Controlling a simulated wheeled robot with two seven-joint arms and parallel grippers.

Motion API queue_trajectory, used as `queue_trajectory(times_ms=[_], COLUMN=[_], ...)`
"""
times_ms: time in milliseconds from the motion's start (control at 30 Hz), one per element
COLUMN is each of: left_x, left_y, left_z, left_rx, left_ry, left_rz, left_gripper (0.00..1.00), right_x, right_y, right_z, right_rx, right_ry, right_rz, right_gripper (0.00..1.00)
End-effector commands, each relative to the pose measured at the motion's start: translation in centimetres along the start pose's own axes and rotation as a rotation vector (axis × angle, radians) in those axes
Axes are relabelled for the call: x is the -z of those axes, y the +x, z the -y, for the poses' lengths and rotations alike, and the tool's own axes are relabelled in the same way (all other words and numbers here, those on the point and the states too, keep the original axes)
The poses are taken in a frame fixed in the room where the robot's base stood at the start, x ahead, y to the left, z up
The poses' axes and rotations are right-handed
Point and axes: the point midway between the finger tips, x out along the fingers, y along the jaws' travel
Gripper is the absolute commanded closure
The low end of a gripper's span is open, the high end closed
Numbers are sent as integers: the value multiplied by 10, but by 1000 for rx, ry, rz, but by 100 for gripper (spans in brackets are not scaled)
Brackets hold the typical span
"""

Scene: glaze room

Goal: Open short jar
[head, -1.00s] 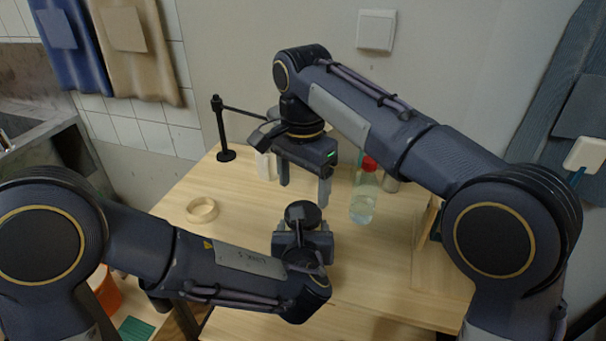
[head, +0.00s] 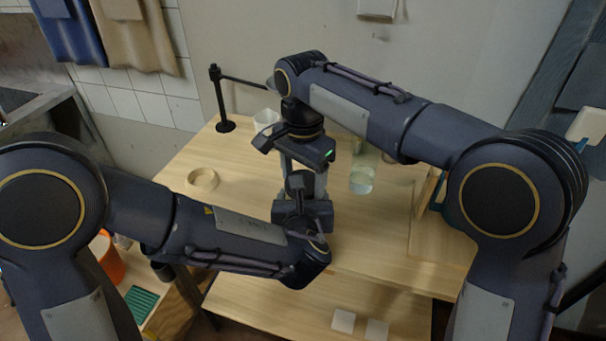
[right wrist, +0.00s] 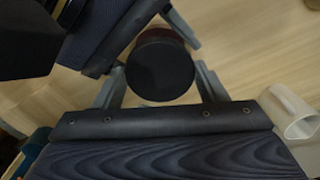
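The short jar is mostly hidden; its round black lid (head: 300,182) shows between my grippers in the head view. In the right wrist view the lid (right wrist: 160,70) is seen from above, with a thin reddish-brown edge of the jar behind it. My left gripper (head: 302,195) appears shut on the jar's body from the near side, above the table. My right gripper (head: 304,185) points down from above with a finger on either side of the lid. In the right wrist view its fingers (right wrist: 160,70) stand spread, with slight gaps at the lid.
A white mug (head: 266,119) and black stand (head: 225,126) are at the back. A pale ring (head: 202,180) lies on the left of the wooden table (head: 240,165), with bare surface around it.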

Motion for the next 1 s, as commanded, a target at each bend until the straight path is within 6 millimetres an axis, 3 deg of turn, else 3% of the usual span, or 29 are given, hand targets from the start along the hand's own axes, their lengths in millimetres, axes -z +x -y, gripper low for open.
queue_trajectory(times_ms=[167,267,700,833,1000], left_x=[0,0,0,0,0], left_y=[0,0,0,0,0], left_z=[0,0,0,0,0], left_rx=[1,1,1,1,1], left_ry=[0,0,0,0,0], left_rz=[1,1,1,1,1], left_gripper=[95,95,95,95,95], right_x=[0,0,1,0,1], right_y=[0,0,-1,-1,-1], right_z=[0,0,0,0,0], right_rx=[1,0,1,1,0], right_ry=[-21,-136,-1225,-1412,-1482], right_rz=[0,1,0,-1,-2], right_gripper=[63,63,63,63,63])
